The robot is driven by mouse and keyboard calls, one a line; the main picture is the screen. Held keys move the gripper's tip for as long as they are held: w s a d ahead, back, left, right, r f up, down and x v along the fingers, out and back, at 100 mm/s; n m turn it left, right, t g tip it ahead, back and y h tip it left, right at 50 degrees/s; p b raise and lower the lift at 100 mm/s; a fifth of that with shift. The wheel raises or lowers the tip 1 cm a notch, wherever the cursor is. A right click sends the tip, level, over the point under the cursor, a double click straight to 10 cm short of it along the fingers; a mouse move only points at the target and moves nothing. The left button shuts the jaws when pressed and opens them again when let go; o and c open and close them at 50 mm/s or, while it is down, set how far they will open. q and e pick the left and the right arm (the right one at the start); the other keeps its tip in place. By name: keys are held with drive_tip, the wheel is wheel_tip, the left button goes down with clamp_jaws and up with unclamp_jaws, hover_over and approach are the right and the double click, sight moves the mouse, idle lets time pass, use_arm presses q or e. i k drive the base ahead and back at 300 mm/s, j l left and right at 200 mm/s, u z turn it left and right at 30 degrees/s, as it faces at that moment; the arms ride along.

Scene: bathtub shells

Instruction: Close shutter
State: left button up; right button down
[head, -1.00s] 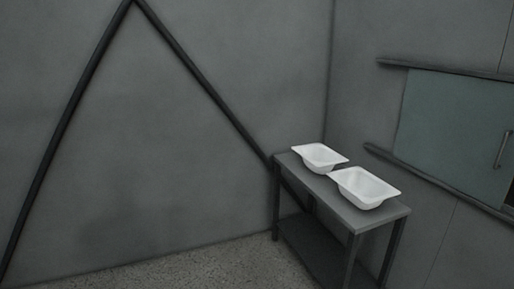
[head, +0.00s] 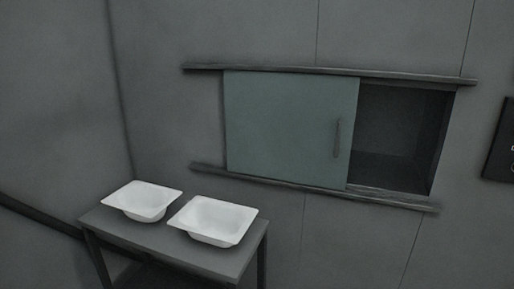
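The shutter (head: 285,130) is a flat grey-green sliding panel on the wall, held between an upper rail (head: 330,71) and a lower rail (head: 310,188). A vertical bar handle (head: 337,138) sits near its right edge. The panel covers the left part of the span between the rails. To its right the dark recess (head: 402,137) is open and looks empty. Neither of my grippers is in view.
A dark table (head: 180,245) stands at the lower left against the wall, below and left of the shutter. Two white basins (head: 142,200) (head: 212,220) sit on it. A black sign (head: 499,140) is at the right edge. The wall below the recess is clear.

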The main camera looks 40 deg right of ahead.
sight(291, 127)
drive_tip(key=i+j+z, duration=0.6)
drive_tip(key=i+z, duration=0.15)
